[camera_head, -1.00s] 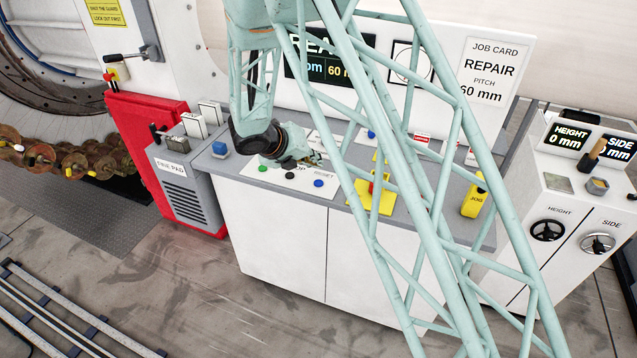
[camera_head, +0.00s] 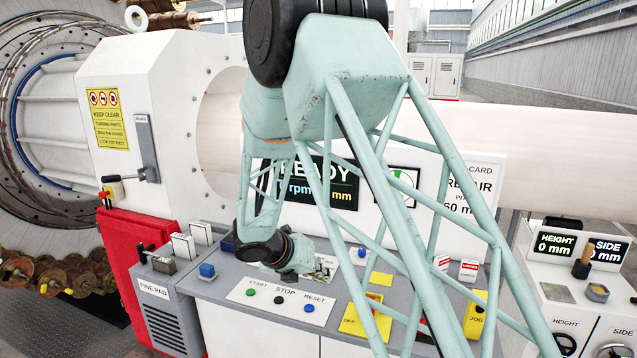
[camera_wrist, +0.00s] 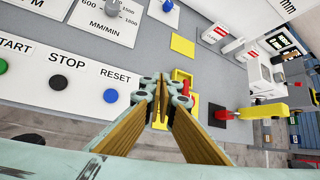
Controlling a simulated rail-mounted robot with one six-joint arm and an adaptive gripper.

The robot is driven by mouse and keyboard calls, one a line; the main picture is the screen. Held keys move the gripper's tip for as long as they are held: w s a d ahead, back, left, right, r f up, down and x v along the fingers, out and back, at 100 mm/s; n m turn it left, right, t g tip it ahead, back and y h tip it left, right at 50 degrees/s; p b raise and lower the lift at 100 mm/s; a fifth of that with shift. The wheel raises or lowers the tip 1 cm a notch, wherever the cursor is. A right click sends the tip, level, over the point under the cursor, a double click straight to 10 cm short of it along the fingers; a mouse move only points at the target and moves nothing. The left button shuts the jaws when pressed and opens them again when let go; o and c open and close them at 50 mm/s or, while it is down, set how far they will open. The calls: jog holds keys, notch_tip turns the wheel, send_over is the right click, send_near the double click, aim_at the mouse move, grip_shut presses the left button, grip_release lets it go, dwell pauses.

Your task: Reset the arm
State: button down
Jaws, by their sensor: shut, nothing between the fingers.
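My gripper (camera_head: 312,264) hangs over the console, just behind the START/STOP/RESET plate (camera_head: 256,291) in the head view. In the wrist view my gripper (camera_wrist: 163,94) has its brown fingers meeting at the tips, shut and empty. The blue RESET button (camera_head: 309,308) also shows in the wrist view (camera_wrist: 110,96), left of the fingertips. The black STOP button (camera_wrist: 58,83) and the green START button (camera_head: 251,292) are on the same plate. My lattice arm covers much of the console in the head view.
A yellow box marked OFF (camera_head: 350,322) and a yellow JOG pendant (camera_head: 475,316) stand on the console. A READY display (camera_head: 336,196) stands at the back. A red cabinet (camera_head: 121,250) is at left, a HEIGHT/SIDE cabinet (camera_head: 536,275) at right. The long roll (camera_head: 560,150) runs behind.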

jog(key=s+d+r+m+g+y+b, duration=0.1)
jog(key=s+d+r+m+g+b, duration=0.1)
jog(key=s+d+r+m, duration=0.85)
jog(key=s+d+r+m+g+b, duration=0.1)
jog(key=s+d+r+m+b, duration=0.1)
jog(key=s+d+r+m, duration=0.7)
jog(key=s+m+y+b, duration=0.4)
jog(key=s+m, duration=1)
jog(key=s, duration=2)
jog(key=shift+s+f+y+b, duration=0.25)
jog(key=shift+s+y+b, duration=0.15)
jog(key=shift+y, duration=0.1)
jog(key=shift+m, duration=0.25)
